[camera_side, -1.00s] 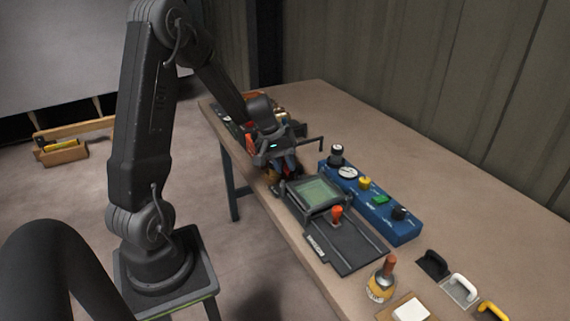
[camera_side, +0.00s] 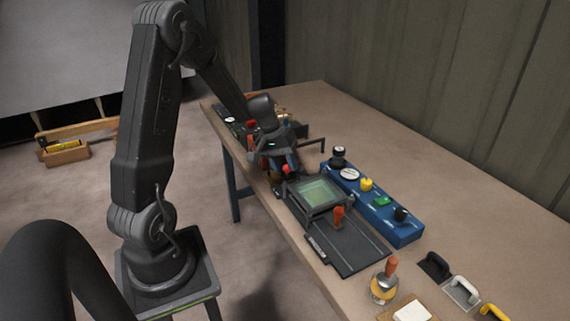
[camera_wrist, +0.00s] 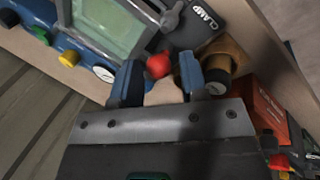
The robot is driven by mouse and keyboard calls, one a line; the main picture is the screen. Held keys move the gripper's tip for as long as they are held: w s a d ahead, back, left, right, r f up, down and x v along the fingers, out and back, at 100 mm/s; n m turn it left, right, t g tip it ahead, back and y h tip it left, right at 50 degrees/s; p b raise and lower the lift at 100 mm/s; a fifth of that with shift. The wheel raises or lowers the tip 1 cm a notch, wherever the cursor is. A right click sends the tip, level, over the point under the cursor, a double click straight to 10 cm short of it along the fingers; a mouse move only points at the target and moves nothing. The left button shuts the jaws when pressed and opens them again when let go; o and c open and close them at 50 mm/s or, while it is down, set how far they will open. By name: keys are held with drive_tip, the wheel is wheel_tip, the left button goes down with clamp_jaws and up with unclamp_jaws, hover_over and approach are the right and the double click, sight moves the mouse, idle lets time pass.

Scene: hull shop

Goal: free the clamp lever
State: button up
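The round red knob (camera_wrist: 158,65) shows between the fingertips in the wrist view and looks like the end of the clamp lever. Its shaft is hidden. In the side view my gripper (camera_side: 281,163) is low over the bench edge, behind the framed green screen (camera_side: 316,191).
A blue panel (camera_side: 378,214) with knobs and buttons stands right of the screen. A black tray (camera_side: 345,247), an orange-handled stamp (camera_side: 384,283) and several handles lie nearer. A brown cylinder (camera_wrist: 224,52) and red box (camera_wrist: 262,105) crowd the gripper.

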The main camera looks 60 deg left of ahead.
drive_tip(key=shift+o, duration=0.7)
drive_tip(key=v, duration=1.4)
drive_tip(key=shift+d, duration=0.1)
drive_tip(key=s+d+r+m+y, duration=0.2)
drive_tip(key=d+r+m, duration=0.15)
drive_tip(key=d, duration=0.85)
drive_tip(key=s+d+m+t, duration=0.2)
drive_tip(key=s+d+m, duration=0.3)
drive_tip(key=s+d, duration=0.5)
drive_tip(key=d, duration=0.2)
drive_tip(key=shift+s+d+r+t+y, duration=0.2)
drive_tip(key=shift+d+t+y, duration=0.2)
